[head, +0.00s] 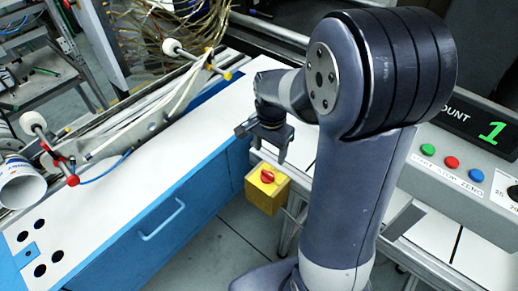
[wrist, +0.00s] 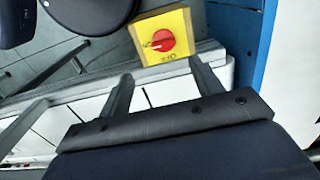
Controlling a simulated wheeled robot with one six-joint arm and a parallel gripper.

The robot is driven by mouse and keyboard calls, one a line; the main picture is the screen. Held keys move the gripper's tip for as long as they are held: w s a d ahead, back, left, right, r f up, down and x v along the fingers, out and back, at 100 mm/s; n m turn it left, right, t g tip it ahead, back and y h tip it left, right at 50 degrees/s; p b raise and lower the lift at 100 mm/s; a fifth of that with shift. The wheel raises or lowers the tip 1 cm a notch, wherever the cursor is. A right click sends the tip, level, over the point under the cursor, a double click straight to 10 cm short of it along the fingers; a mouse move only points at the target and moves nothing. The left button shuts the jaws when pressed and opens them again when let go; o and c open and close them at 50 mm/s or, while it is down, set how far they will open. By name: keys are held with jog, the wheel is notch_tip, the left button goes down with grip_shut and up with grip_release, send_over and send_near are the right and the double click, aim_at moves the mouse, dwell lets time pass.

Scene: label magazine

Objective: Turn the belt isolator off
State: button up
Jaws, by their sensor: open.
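The belt isolator is a yellow box (head: 266,192) with a red rotary knob (head: 267,176) on its top, mounted low beside the conveyor frame, right of the blue cabinet. In the wrist view the yellow face (wrist: 177,26) and red knob (wrist: 161,41) show near the top centre, with lettering on the yellow face too small to read surely. My gripper (head: 264,153) is above and behind the box in the head view, apart from it. In the wrist view its two fingers (wrist: 163,80) are spread and empty, with the knob beyond their tips.
A blue cabinet with a white top (head: 130,190) stands left of the isolator. A grey control box (head: 470,170) with green, red and blue buttons and a counter reading 1 stands at the right. A metal conveyor frame (head: 303,150) runs close behind the isolator. Grey floor (head: 222,245) is clear in front.

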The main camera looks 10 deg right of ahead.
aim_at(268, 173)
jog(key=f, duration=1)
jog(key=shift+w+f, duration=0.35)
jog(key=shift+f, duration=0.05)
jog(key=shift+c, duration=0.5)
jog(key=c, duration=0.9)
